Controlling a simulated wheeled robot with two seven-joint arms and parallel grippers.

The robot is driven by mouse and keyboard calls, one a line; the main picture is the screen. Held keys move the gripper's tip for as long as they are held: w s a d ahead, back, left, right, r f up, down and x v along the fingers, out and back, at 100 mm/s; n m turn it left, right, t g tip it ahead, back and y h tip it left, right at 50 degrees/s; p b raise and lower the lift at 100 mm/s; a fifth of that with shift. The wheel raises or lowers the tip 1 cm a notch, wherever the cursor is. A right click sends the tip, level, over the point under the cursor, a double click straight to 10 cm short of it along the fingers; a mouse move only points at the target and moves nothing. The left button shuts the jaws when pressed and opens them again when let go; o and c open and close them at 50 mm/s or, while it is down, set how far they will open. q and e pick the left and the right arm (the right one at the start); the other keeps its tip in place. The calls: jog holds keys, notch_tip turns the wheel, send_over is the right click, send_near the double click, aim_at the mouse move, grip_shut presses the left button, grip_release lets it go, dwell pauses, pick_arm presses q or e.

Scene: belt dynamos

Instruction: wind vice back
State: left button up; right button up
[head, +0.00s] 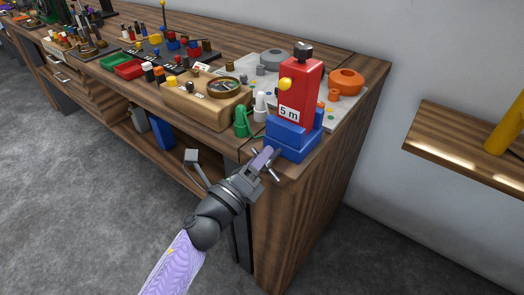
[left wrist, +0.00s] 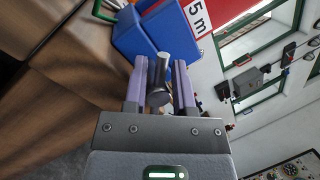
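The vice (head: 292,141) is a blue block at the near right corner of the wooden bench. A red body marked "5 m" (head: 297,95) with a yellow knob stands upright at it. Its grey handle bar (head: 267,165) sticks out at the front. My left gripper (head: 265,160) is at this handle. In the left wrist view, the purple fingers of my left gripper (left wrist: 160,85) stand apart on either side of the metal handle (left wrist: 159,78), with narrow gaps visible. The blue vice (left wrist: 150,35) is just beyond the fingertips. My right gripper is not in view.
Beside the vice are a green bottle (head: 241,121), a white bottle (head: 260,107) and an orange round part (head: 345,81) on a grey tray. A wooden block with a round dial (head: 223,86) lies further left. A wall shelf (head: 463,143) is at right.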

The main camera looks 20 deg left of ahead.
pick_arm(q)
grip_shut()
jog(key=shift+f, duration=0.15)
jog(key=shift+n, duration=0.3)
jog(key=n, duration=0.1)
jog(key=n+y+p, duration=0.1)
jog(key=n, duration=0.3)
jog(key=shift+a+f+y, duration=0.1)
jog(key=shift+f+y, duration=0.25)
jog(key=shift+y, duration=0.05)
jog(key=shift+f+n+y+p, duration=0.2)
jog(key=shift+n+y+p, duration=0.55)
jog(key=shift+n, duration=1.15)
jog(key=shift+f+n, duration=0.1)
jog(key=shift+n, duration=0.2)
